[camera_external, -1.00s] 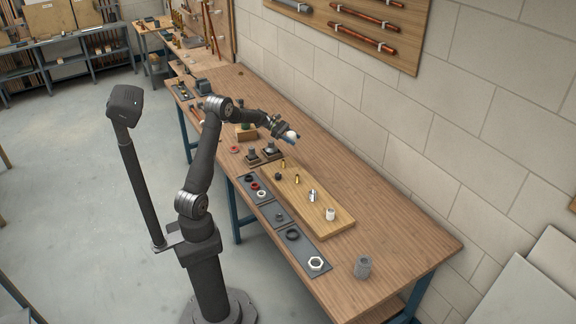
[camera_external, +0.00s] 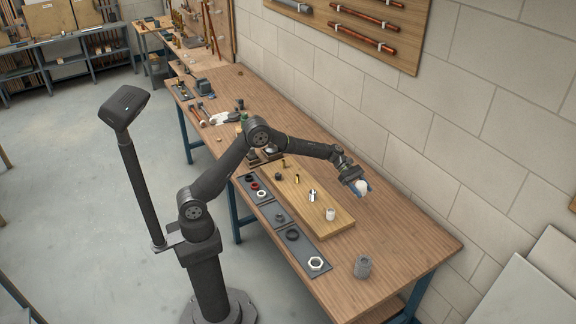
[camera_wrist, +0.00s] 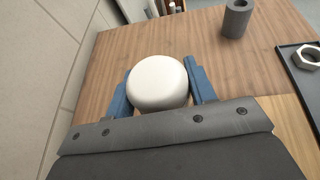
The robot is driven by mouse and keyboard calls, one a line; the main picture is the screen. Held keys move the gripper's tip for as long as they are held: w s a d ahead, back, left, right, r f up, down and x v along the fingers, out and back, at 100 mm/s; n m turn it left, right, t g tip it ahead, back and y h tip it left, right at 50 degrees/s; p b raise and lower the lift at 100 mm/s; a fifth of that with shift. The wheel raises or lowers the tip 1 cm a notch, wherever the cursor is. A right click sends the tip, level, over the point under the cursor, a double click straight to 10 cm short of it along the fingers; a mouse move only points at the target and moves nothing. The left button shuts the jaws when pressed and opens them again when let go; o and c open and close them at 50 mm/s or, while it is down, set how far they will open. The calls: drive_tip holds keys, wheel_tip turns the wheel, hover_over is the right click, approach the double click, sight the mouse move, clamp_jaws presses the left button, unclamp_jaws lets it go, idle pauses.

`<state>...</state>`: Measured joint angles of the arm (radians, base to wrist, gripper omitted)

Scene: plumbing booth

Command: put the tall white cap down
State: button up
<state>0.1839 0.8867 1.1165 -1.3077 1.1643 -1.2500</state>
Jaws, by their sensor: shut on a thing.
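The tall white cap (camera_wrist: 157,83) is held between the two blue fingers of my gripper (camera_wrist: 158,90). Its rounded white top faces the wrist camera, and its lower part is hidden. In the external view, my gripper (camera_external: 360,187) is shut on the white cap (camera_external: 361,186) at the wall side of the bench, above and to the right of the wooden board. The cap appears clear of the bench top, though the exact height is hard to tell.
The wooden board (camera_external: 338,222) bears several fittings, including a white one (camera_external: 330,214). A grey cylinder (camera_external: 363,267) stands near the right end. Bare bench (camera_external: 400,235) lies between.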

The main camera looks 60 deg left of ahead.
drive_tip(key=s+d+m+g, duration=0.1)
drive_tip(key=s+d+g, duration=0.1)
drive_tip(key=s+d, duration=0.65)
drive_tip(key=s+d+m+g, duration=0.15)
drive_tip(key=s+d, duration=0.25)
drive_tip(key=d, duration=1)
drive_tip(key=s+d+m+g, duration=0.1)
drive_tip(key=s+d+m, duration=0.1)
drive_tip(key=s+d, duration=0.7)
hover_over(387, 271)
drive_tip(key=s, duration=0.1)
drive_tip(key=shift+n, duration=0.25)
wheel_tip(387, 271, down, 11)
drive_tip(key=shift+d+r, duration=0.1)
drive_tip(key=shift+w+f, duration=0.45)
drive_tip(key=shift+w, duration=0.15)
drive_tip(key=shift+f, duration=1.85)
